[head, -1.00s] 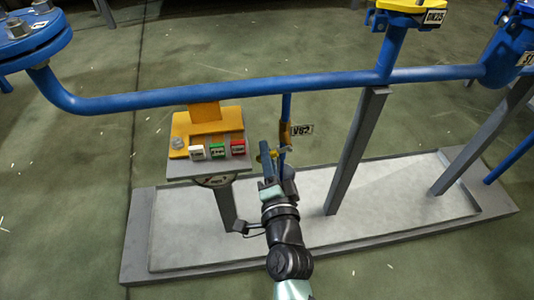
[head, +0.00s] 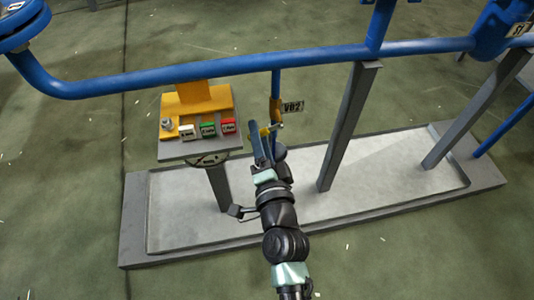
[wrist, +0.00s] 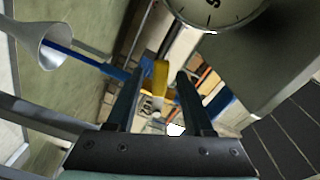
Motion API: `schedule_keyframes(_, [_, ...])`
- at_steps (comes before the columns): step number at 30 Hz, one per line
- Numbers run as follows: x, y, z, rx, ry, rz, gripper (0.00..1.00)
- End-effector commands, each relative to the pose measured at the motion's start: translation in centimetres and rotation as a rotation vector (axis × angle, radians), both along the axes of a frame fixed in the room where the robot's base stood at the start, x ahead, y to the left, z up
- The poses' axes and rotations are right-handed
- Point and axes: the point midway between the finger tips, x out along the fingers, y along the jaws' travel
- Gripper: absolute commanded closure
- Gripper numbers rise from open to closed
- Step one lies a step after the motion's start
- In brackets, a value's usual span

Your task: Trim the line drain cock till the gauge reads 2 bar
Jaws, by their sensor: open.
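The line drain cock (head: 274,129) is a small valve with a yellow handle, low on the thin blue drop pipe (head: 276,85) beside the V02 tag (head: 292,107). My gripper (head: 261,143) is open in the head view, close beside the cock on its near side. In the wrist view a yellow handle (wrist: 160,78) shows between the two open fingers of my gripper (wrist: 160,90); I cannot tell whether either finger touches it. A gauge (wrist: 213,12) is cut off at the top of the wrist view, with a figure 5 visible; its needle reading cannot be made out.
A grey panel (head: 200,150) with white, green and red labelled blocks stands left of my gripper. The blue main pipe (head: 200,72) runs above. A grey post (head: 345,130) stands to the right, over a low rimmed tray (head: 400,205). A pale funnel shape (wrist: 38,40) shows in the wrist view.

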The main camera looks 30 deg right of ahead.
Motion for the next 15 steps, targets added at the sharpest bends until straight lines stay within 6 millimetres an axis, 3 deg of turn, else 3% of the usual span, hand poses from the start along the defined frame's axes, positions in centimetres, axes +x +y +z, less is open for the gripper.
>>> schedule_keyframes(15, [-8.6, 2.5, 0.0, 0.0, 0.005, 0.003, 0.47])
